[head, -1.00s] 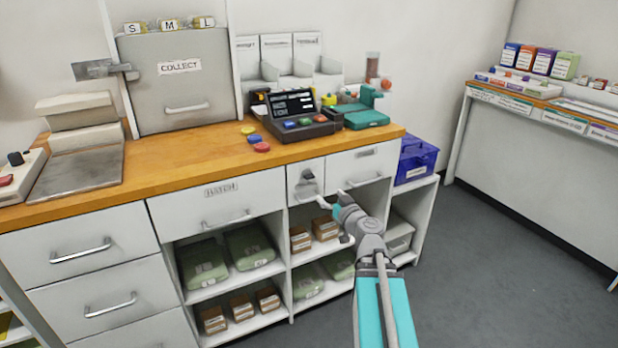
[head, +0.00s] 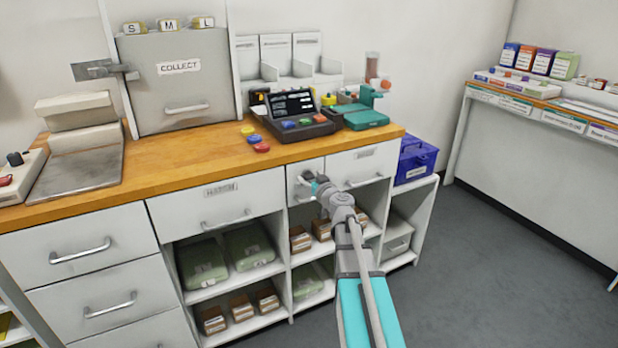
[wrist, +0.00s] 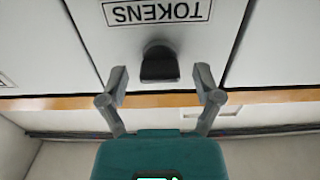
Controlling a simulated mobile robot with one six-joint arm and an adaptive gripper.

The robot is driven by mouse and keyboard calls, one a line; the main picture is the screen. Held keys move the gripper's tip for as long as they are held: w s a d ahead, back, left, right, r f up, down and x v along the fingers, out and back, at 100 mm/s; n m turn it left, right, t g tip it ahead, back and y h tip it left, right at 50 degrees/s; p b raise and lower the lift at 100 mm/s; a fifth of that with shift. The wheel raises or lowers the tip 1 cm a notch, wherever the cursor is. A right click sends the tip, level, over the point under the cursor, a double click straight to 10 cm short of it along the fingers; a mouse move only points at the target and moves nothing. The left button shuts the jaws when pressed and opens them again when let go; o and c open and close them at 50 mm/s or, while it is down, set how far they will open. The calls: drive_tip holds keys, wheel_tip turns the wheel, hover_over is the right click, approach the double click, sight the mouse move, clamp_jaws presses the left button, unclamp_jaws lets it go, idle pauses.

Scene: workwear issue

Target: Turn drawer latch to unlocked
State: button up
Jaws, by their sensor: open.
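The drawer latch (wrist: 160,63) is a dark grey knob on a white drawer front labelled TOKENS (wrist: 157,11), seen close up in the wrist view. Its dark block stands upright in that picture. In the head view, the narrow drawer front (head: 293,192) is under the counter edge, and my gripper largely hides the latch. My gripper (wrist: 160,84) is open and empty, its two fingers on either side of the latch's line and just short of it, with no contact visible. In the head view my gripper (head: 312,184) is at the drawer front.
A wooden counter (head: 190,160) runs above the drawers. A wider drawer with a bar handle (head: 366,181) is to the right, another labelled drawer (head: 218,205) to the left. Open shelves with boxes (head: 300,240) lie below. A blue bin (head: 416,160) stands at right. Floor (head: 480,250) is clear.

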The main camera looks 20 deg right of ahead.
drive_tip(key=shift+w, duration=0.35)
drive_tip(key=c, duration=1)
drive_tip(key=shift+a, duration=0.1)
drive_tip(key=shift+c, duration=0.7)
